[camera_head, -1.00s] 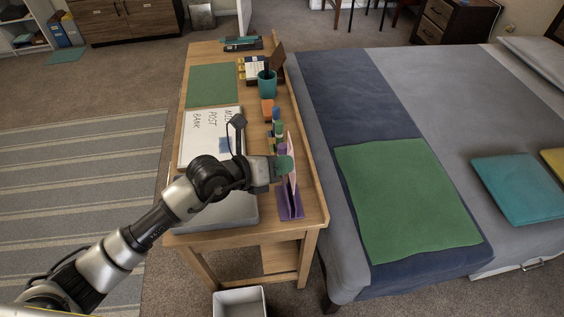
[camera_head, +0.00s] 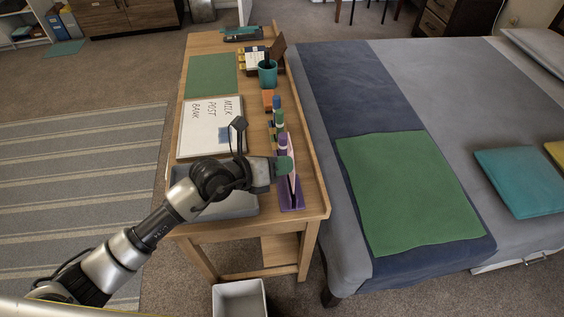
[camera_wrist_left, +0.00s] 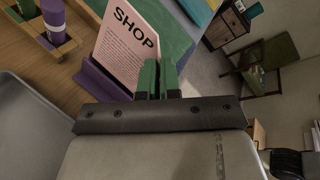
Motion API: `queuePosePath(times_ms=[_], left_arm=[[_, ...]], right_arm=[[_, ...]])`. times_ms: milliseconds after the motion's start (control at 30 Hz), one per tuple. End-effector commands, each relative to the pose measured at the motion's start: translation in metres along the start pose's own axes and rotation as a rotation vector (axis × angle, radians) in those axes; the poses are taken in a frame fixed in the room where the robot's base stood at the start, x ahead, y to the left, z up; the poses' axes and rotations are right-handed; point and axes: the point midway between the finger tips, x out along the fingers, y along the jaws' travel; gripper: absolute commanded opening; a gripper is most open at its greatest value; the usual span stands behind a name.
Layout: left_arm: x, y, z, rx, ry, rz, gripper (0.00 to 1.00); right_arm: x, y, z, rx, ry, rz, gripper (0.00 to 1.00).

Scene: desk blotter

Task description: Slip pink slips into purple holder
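A pink slip (camera_wrist_left: 128,48) printed "SHOP" stands upright in the left wrist view, its lower edge at the purple holder (camera_wrist_left: 98,84). My left gripper (camera_wrist_left: 159,78) has its green fingers closed together on the slip's right edge. In the head view the left gripper (camera_head: 284,166) is over the desk's right side, just above the purple holder (camera_head: 291,197). The slip (camera_head: 291,157) shows only as a thin edge there, partly hidden by the fingers. How deep the slip sits in the holder is hard to tell. My right gripper is not in view.
A row of coloured bottles in a wooden rack (camera_head: 277,125) stands just behind the holder. A whiteboard (camera_head: 210,132), a grey tray (camera_head: 230,206) and a teal cup (camera_head: 267,75) are on the desk. The desk's raised right edge (camera_head: 307,150) borders the bed.

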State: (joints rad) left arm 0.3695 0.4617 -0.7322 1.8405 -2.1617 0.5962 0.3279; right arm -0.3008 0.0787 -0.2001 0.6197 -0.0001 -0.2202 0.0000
Motion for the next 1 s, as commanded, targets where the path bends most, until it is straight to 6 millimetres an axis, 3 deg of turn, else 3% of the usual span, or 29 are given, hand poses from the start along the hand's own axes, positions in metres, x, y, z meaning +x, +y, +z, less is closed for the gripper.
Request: queuePosePath(times_ms=[1000], left_arm=[[-0.0002, -0.0003, 0.0002, 0.0, 0.0, 0.0, 0.0]], right_arm=[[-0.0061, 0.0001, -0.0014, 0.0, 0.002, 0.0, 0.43]])
